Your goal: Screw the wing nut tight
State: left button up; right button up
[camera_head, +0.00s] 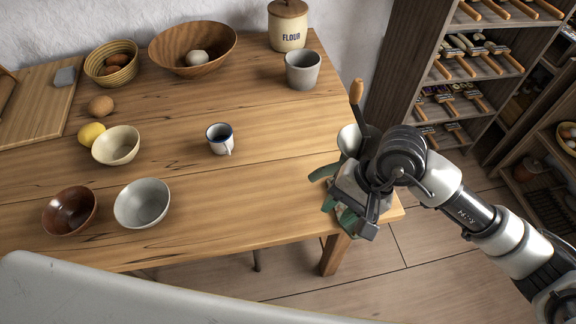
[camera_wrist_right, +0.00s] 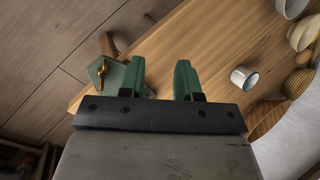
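A small brass-coloured wing nut (camera_wrist_right: 101,77) sits on a grey-green angular fixture (camera_wrist_right: 117,73) by the table's corner in the right wrist view. In the head view my right gripper mostly hides this spot, and I cannot make out the wing nut there. My right gripper (camera_head: 321,190) is over the table's near right corner. In the wrist view its two green fingers (camera_wrist_right: 160,65) are apart with nothing between them. The wing nut appears to the left of both fingers, outside the gap. My left gripper is not in view.
The wooden table (camera_head: 270,190) has clear room left of my gripper. An enamel mug (camera_head: 220,139), a grey cup (camera_head: 302,70) and several bowls stand on it. A wooden-handled utensil (camera_head: 356,92) rises behind my gripper. A shelf with brushes (camera_head: 455,70) stands at the right.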

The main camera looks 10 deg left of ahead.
jog(key=s+a+r+m+y, duration=0.2)
jog(key=a+r+m+y, duration=0.7)
jog(key=r+m+y, duration=0.2)
jog(key=shift+s+r+m+t+y+p, duration=0.3)
jog(key=shift+r+y, duration=1.05)
jog(key=shift+y, duration=0.15)
